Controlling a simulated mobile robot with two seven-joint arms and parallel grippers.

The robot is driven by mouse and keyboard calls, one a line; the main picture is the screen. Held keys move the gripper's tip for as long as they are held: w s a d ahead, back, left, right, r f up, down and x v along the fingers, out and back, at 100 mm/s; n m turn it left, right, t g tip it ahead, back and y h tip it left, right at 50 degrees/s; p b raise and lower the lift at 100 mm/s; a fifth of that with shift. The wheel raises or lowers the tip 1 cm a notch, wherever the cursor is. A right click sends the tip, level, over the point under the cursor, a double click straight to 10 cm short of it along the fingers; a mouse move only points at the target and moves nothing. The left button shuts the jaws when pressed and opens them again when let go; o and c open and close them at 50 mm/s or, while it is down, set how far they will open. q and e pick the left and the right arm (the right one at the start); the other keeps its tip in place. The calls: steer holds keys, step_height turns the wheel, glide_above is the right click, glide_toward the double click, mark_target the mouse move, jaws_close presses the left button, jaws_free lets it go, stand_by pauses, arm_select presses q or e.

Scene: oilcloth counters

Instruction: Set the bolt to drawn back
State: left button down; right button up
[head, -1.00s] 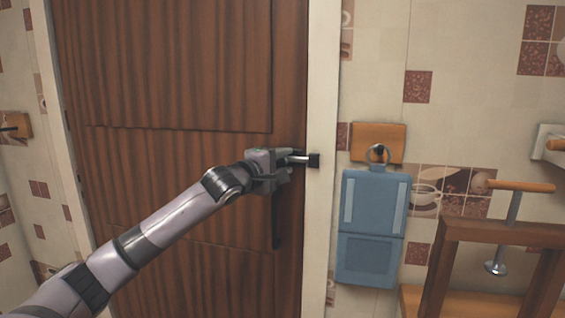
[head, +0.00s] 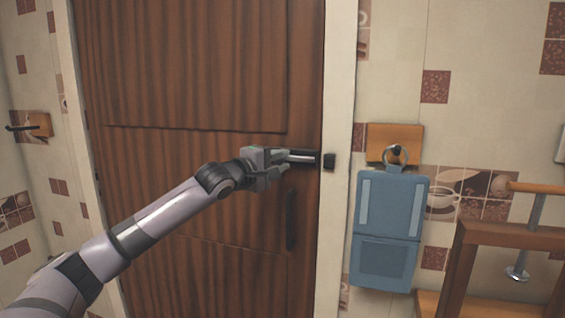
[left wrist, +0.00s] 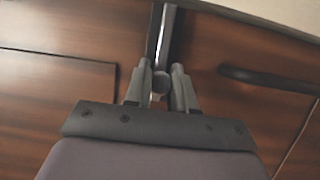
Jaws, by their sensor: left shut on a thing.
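The bolt (head: 302,157) is a silver rod lying level near the right edge of the brown wooden door (head: 200,80). Its black keeper (head: 329,161) sits on the pale door frame. The rod's right end appears just short of the keeper, with a small gap. My left gripper (head: 277,164) is at the rod's left part and covers it there. In the left wrist view my left gripper (left wrist: 161,92) is shut on the bolt's small round knob (left wrist: 159,86), and the rod (left wrist: 163,42) runs away beyond it. My right gripper is not in view.
A dark door handle (head: 290,219) is below the bolt; it also shows in the left wrist view (left wrist: 268,79). Right of the frame, a blue hanging panel (head: 391,215) hangs from a wooden block (head: 377,136). A wooden stand (head: 510,237) is at the right.

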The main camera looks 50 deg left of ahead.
arm_select(q)
steer(key=c, duration=1)
jaws_free()
steer(key=shift+a+f, duration=0.1)
steer(key=shift+a, duration=0.1)
steer(key=shift+s, duration=0.15)
steer(key=shift+s, duration=0.1)
steer(key=s+b, duration=0.3)
steer(key=s, duration=0.3)
steer(key=shift+s+d, duration=0.35)
steer(key=shift+s, duration=0.05)
